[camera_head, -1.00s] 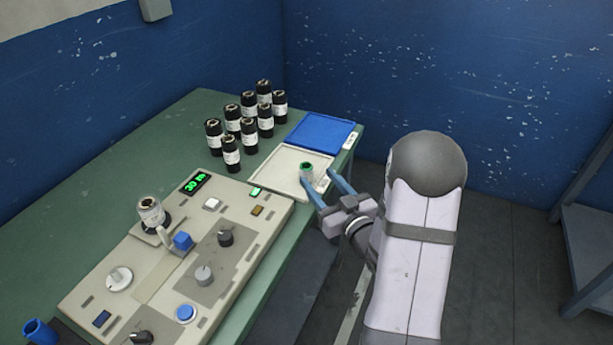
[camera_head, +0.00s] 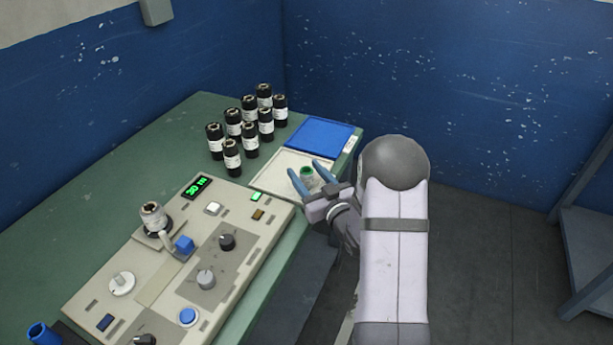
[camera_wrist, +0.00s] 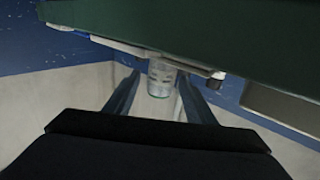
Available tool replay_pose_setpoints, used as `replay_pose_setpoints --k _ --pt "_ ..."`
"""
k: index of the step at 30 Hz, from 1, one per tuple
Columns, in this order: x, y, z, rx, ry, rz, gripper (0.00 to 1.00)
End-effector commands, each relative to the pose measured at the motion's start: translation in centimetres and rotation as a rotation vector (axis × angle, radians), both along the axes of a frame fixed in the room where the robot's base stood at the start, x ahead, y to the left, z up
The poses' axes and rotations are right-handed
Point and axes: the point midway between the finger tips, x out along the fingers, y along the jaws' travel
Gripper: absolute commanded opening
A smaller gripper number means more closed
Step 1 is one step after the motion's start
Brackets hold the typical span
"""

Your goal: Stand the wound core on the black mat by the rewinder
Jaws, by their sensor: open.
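A small pale roll with a green top (camera_head: 307,172) stands on the white tray (camera_head: 262,182) on the far right of the bench. My gripper (camera_head: 309,178) is open, with one blue finger on either side of this roll. The wrist view shows a pale, see-through cylinder (camera_wrist: 161,78) between the open fingers; I cannot tell whether they touch it. Another pale wound roll (camera_head: 153,214) stands upright on the rewinder (camera_head: 165,275). A dark patch (camera_head: 72,331) at the bottom left edge may be the black mat; most of it is cut off.
Several black rolls with white labels (camera_head: 249,130) stand behind the rewinder. A blue tray (camera_head: 318,135) lies behind the white one. A blue cup (camera_head: 42,333) is at the bottom left. Knobs and a blue block (camera_head: 184,244) rise from the rewinder. The green bench (camera_head: 110,175) is clear at left.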

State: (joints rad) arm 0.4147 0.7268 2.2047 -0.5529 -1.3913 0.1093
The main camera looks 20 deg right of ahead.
Motion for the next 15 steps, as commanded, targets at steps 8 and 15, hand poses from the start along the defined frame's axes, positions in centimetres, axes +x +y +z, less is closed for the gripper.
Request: replay_pose_setpoints --k 8,15 --pt "0.46 0.07 -0.01 0.0 0.0 0.0 0.5" --pt "0.45 0.06 0.0 0.0 0.0 0.0 0.06"
